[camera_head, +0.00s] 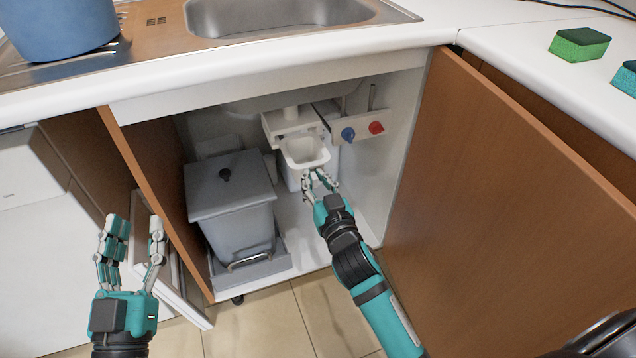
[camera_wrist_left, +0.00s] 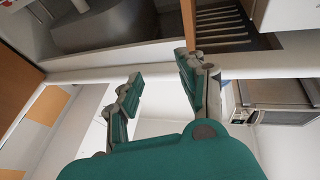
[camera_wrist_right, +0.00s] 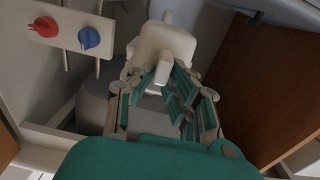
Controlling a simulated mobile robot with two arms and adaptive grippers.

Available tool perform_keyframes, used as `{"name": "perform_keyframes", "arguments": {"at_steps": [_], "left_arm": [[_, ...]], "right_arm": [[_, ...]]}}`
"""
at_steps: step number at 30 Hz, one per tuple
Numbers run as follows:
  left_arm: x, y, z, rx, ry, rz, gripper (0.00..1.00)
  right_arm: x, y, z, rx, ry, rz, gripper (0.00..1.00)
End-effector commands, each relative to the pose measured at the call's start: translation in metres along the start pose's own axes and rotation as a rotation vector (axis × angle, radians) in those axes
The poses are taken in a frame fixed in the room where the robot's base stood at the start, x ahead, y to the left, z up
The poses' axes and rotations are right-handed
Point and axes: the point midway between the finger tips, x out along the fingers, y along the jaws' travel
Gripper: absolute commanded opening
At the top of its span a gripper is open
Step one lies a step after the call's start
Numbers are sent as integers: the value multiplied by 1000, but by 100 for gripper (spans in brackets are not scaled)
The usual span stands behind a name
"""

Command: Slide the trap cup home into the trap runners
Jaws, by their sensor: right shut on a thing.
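The white trap cup (camera_head: 304,153) is inside the open sink cabinet, at the front of the white trap housing with the runners (camera_head: 287,120) under the sink. My right gripper (camera_head: 319,183) is shut on the front of the cup; in the right wrist view the pale cup (camera_wrist_right: 166,45) shows beyond the fingers (camera_wrist_right: 165,88). The cup looks upright, its open top visible. How far it sits in the runners cannot be told. My left gripper (camera_head: 131,238) is open and empty, left of the cabinet; its spread fingers also show in the left wrist view (camera_wrist_left: 157,92).
A grey lidded bin (camera_head: 232,200) stands left of the cup on a pull-out tray. A panel with a blue valve knob (camera_head: 348,134) and a red valve knob (camera_head: 376,127) is right of the cup. Open brown doors flank the cabinet, the right door (camera_head: 500,190) being large.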

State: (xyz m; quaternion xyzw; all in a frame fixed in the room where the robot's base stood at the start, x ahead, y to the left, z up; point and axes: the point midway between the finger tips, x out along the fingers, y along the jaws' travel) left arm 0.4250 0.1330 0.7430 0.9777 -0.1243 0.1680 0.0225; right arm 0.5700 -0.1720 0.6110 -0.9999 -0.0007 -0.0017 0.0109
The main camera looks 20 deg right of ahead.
Motion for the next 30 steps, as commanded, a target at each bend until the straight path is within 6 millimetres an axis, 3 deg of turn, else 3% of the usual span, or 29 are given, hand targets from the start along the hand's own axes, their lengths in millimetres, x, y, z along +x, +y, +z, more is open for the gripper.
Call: {"name": "perform_keyframes", "arguments": {"at_steps": [30], "left_arm": [[0,1,-9,-2,55,3,40]], "right_arm": [[52,-2,0,1,1,0,0]]}}
